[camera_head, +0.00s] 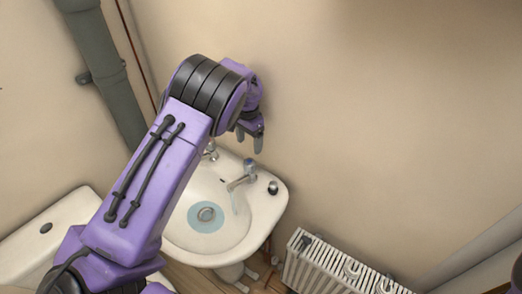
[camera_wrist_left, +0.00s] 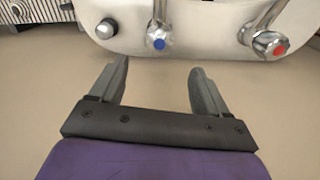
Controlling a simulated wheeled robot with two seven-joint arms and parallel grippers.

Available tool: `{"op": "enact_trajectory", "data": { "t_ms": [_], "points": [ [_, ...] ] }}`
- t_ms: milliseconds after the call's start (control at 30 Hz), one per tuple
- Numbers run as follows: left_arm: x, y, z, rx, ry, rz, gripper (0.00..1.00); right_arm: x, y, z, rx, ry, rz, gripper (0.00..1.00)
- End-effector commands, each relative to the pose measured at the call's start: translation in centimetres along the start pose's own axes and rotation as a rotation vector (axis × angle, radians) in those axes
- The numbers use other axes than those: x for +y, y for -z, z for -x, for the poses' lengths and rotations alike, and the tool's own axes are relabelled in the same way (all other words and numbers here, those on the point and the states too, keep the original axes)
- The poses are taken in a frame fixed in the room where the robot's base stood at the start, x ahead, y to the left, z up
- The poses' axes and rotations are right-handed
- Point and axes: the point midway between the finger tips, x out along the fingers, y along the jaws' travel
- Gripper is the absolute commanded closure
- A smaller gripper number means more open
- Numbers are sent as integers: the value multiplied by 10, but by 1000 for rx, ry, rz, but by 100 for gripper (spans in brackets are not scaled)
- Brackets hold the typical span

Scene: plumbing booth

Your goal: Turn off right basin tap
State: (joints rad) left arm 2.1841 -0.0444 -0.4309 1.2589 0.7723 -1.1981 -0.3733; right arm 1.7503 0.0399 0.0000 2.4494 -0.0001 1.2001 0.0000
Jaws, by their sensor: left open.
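The right basin tap (camera_head: 249,168) is chrome with a blue-marked top, and a thin stream of water runs from its spout into the white basin (camera_head: 259,221). In the left wrist view the blue-marked tap (camera_wrist_left: 158,40) is at the top, beyond my fingertips. The left tap (camera_head: 210,150) is partly hidden behind my arm; its red-marked head (camera_wrist_left: 273,44) shows in the wrist view. My left gripper (camera_head: 251,140) is open and empty, above and behind the taps near the wall, fingers pointing down. It also shows in the wrist view (camera_wrist_left: 158,75), fingers apart, touching nothing.
A small round chrome fitting (camera_head: 273,187) sits on the basin rim right of the blue tap. A white radiator (camera_head: 330,268) stands right of the basin. A white toilet cistern (camera_head: 60,225) and a grey pipe (camera_head: 100,70) are at left. The wall above right is bare.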

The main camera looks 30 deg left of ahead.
Motion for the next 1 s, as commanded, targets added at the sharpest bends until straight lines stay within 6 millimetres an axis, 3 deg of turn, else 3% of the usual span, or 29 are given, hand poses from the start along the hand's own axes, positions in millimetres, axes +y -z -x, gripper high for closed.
{"op": "enact_trajectory", "data": {
  "t_ms": [167,400,600,933,1000],
  "points": [
    [1,-4,-11,-2,0,-1,24,1,2,7,-1,-1,0,57],
    [1,1,-66,-6,-1,-4,24,3,9,25,-2,-1,1,57],
    [0,2,-100,-5,-1,-2,24,3,13,32,-1,0,0,57],
    [0,2,-107,-2,-1,-1,24,3,13,32,-1,-1,0,57],
    [0,2,-107,-2,-1,-1,47,3,13,32,-1,-1,0,57]
  ]
}}
